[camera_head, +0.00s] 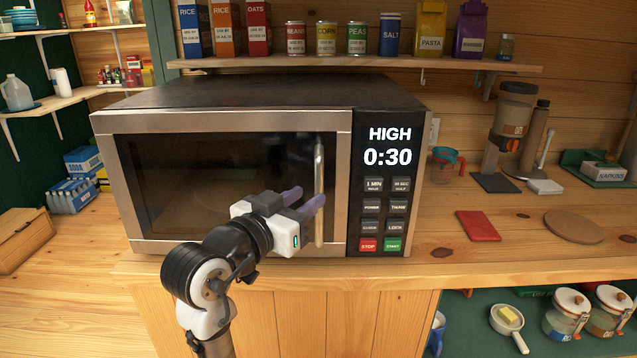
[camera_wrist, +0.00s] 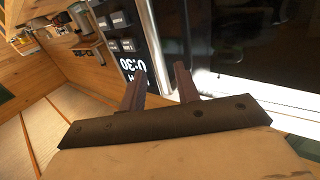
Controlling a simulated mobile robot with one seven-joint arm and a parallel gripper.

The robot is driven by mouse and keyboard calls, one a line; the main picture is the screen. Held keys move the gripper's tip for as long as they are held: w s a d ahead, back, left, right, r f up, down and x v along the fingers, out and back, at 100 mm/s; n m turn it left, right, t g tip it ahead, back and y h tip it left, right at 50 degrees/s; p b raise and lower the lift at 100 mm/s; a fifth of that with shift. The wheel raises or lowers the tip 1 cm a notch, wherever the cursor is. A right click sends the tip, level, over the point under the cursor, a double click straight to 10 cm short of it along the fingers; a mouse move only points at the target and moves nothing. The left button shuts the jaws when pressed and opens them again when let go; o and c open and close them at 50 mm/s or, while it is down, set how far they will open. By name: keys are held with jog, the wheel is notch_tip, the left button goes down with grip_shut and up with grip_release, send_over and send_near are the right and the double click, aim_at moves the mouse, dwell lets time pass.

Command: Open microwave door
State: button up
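A microwave (camera_head: 240,92) with a steel front stands on the wooden counter, and its dark-windowed door (camera_head: 190,170) is closed. An upright silver bar handle (camera_head: 319,160) runs along the door's right side. My gripper (camera_head: 305,198) is in front of the door, with its fingers pointing at the lower half of the handle. In the wrist view, my gripper (camera_wrist: 161,68) has its two fingers apart, and the handle (camera_wrist: 158,45) shows between the fingertips. I cannot tell whether either finger touches it. The control panel (camera_wrist: 122,40) is beside the handle.
The control panel (camera_head: 386,180) reads HIGH 0:30. A shelf (camera_head: 350,64) with boxes and cans hangs above the microwave. A red mat (camera_head: 478,225) and a dispenser (camera_head: 508,125) are on the counter to the right. The space left of the microwave is open.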

aim_at(316, 190)
jog(key=p+x, duration=0.1)
jog(key=x, duration=0.4)
jog(key=shift+w, duration=0.1)
grip_shut()
